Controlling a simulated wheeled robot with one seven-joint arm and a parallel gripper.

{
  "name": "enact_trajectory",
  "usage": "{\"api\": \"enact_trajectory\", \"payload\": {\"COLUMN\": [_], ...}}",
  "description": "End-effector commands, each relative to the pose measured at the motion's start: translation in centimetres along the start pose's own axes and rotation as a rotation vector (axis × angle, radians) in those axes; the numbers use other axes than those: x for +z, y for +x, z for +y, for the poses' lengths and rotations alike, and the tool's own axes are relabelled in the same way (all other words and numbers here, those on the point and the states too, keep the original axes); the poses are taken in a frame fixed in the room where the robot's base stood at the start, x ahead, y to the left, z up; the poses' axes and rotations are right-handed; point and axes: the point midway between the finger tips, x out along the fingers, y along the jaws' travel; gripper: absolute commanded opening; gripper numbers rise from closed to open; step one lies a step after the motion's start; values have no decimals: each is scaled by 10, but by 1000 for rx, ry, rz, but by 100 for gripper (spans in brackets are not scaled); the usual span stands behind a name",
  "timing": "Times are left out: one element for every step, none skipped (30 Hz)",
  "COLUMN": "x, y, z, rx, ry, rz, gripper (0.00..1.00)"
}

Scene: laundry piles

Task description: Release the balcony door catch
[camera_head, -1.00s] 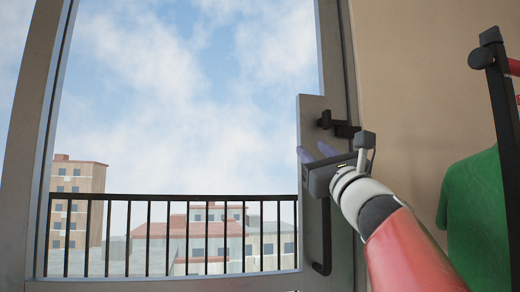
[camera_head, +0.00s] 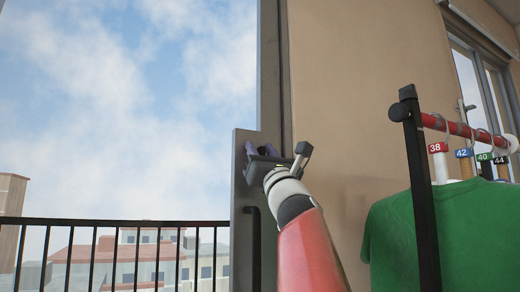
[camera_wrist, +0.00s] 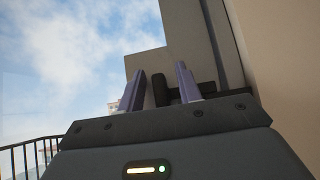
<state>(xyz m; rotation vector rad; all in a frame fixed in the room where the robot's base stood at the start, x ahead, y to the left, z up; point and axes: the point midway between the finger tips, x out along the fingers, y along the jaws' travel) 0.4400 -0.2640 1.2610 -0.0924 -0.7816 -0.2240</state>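The balcony door (camera_head: 240,195) has a grey frame and a wide grey plate at its edge. The dark door catch (camera_wrist: 161,90) shows in the wrist view as a short upright piece and a bar running right behind the right finger. My gripper (camera_wrist: 160,86) is open, its two purple fingers apart, with the upright piece showing between them. I cannot tell whether they touch it. In the head view my gripper (camera_head: 260,150) is in front of the plate's upper part and mostly hides the catch. A long black pull handle (camera_head: 254,245) is below it.
A clothes rack (camera_head: 417,190) with a green shirt (camera_head: 445,235) and numbered hangers stands at right. A beige wall (camera_head: 350,120) lies between it and the door. A black balcony railing (camera_head: 110,222) and buildings show through the glass.

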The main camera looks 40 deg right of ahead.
Motion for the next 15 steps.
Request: {"api": "enact_trajectory", "payload": {"x": [0,0,0,0,0,0,0,0,0,0,0,0,0,0,0], "y": [0,0,0,0,0,0,0,0,0,0,0,0,0,0,0], "z": [0,0,0,0,0,0,0,0,0,0,0,0,0,0,0], "rx": [0,0,0,0,0,0,0,0,0,0,0,0,0,0,0], "ry": [0,0,0,0,0,0,0,0,0,0,0,0,0,0,0], "rz": [0,0,0,0,0,0,0,0,0,0,0,0,0,0,0], "gripper": [35,35,35,33,29,24,20,16,11,7,3,0,0,0,0]}}
